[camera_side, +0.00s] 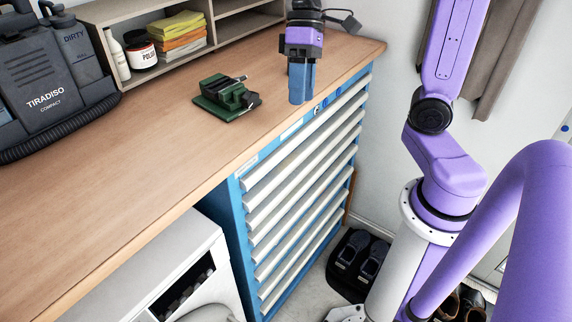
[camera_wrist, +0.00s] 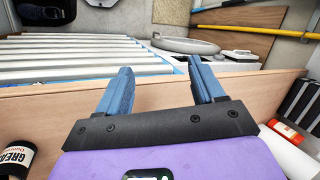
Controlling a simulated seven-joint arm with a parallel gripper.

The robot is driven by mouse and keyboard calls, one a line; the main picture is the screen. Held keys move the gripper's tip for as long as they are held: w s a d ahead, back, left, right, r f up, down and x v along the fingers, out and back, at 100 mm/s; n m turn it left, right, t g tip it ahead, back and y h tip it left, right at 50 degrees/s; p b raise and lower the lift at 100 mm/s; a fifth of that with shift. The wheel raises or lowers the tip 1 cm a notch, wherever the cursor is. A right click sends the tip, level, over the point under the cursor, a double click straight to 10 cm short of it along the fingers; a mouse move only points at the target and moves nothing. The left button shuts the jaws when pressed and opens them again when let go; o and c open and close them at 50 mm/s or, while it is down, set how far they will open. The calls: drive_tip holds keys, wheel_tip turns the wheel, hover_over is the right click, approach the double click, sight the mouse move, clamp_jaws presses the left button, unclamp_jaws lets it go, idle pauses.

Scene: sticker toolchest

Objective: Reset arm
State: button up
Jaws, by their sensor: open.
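My gripper (camera_side: 301,82) has blue fingers pointing down over the right end of the wooden worktop, close to its front edge. The same gripper (camera_wrist: 160,82) shows in the wrist view with its two blue fingers spread apart and nothing between them. The purple arm stands at the right in the side view. The blue tool chest (camera_side: 236,215) with several pale drawer fronts stands under the worktop, and its drawers look shut. Its drawer fronts (camera_wrist: 75,58) also show at the upper left of the wrist view.
A Tiradiso machine (camera_side: 45,85) stands far left. The front left worktop is clear.

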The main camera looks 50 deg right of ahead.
drive_tip(key=s+f+n+t+h, duration=0.1)
drive_tip(key=s+f+n+h, duration=0.1)
drive_tip(key=s+f+n, duration=0.2)
drive_tip(key=s+a+f+n+t+h, duration=0.1)
drive_tip(key=s+f+n+h, duration=0.1)
drive_tip(key=s, duration=0.8)
drive_tip(key=f+n, duration=0.1)
drive_tip(key=n, duration=0.1)
drive_tip(key=shift+s+a+f+n+t, duration=0.2)
drive_tip(key=shift+s+f+n+t, duration=0.1)
drive_tip(key=shift+s+f+n, duration=0.1)
drive_tip(key=shift+r, duration=0.1)
idle(2.4)
